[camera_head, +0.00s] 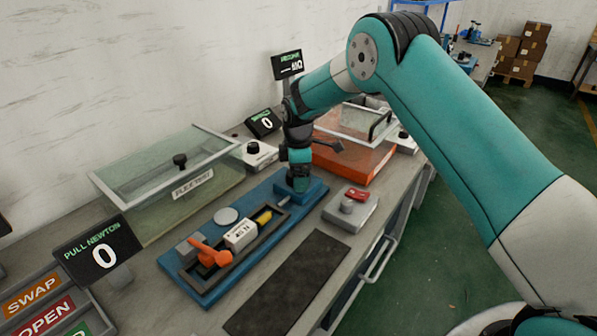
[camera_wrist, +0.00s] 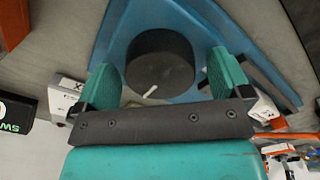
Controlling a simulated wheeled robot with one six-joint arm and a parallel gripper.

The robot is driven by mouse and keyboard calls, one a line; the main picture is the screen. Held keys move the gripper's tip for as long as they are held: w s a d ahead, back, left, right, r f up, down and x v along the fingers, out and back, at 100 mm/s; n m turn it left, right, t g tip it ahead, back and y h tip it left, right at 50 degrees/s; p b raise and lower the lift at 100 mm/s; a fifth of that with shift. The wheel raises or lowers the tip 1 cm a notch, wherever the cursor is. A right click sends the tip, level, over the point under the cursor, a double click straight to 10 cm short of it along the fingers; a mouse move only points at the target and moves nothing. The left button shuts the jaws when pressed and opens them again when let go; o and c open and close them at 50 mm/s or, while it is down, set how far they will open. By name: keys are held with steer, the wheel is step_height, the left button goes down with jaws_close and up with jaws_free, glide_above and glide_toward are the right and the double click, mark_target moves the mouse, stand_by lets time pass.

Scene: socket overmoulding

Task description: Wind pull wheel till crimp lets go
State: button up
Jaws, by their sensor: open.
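The pull wheel (camera_wrist: 160,68) is a dark round knob with a white mark pointing lower left in the wrist view. My gripper (camera_wrist: 168,78) is open, with one teal finger on each side of the wheel; contact cannot be told. In the head view my gripper (camera_head: 298,182) points down over the far right end of the blue pull tester base (camera_head: 205,287) and hides the wheel. On the base are an orange lever (camera_head: 208,252), a white block (camera_head: 241,236) and a yellow piece (camera_head: 264,218). The crimp itself is too small to make out. The PULL NEWTON display (camera_head: 101,255) reads 0.
A lidded clear box (camera_head: 170,185) stands behind the base. An orange box (camera_head: 350,160) with a clear lid is beyond my gripper. A grey unit with a red switch (camera_head: 351,205) sits to the right. A dark mat (camera_head: 290,285) lies bare in front.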

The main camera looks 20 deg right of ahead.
steer(key=shift+f, duration=0.1)
steer(key=c, duration=0.9)
steer(key=shift+m, duration=0.4)
steer(key=m, duration=0.4)
steer(key=shift+m, duration=0.4)
steer(key=m, duration=0.5)
steer(key=shift+w, duration=0.1)
steer(key=m, duration=0.5)
steer(key=shift+m, duration=0.4)
steer(key=m, duration=0.5)
steer(key=shift+p, duration=0.3)
steer(key=shift+m, duration=0.3)
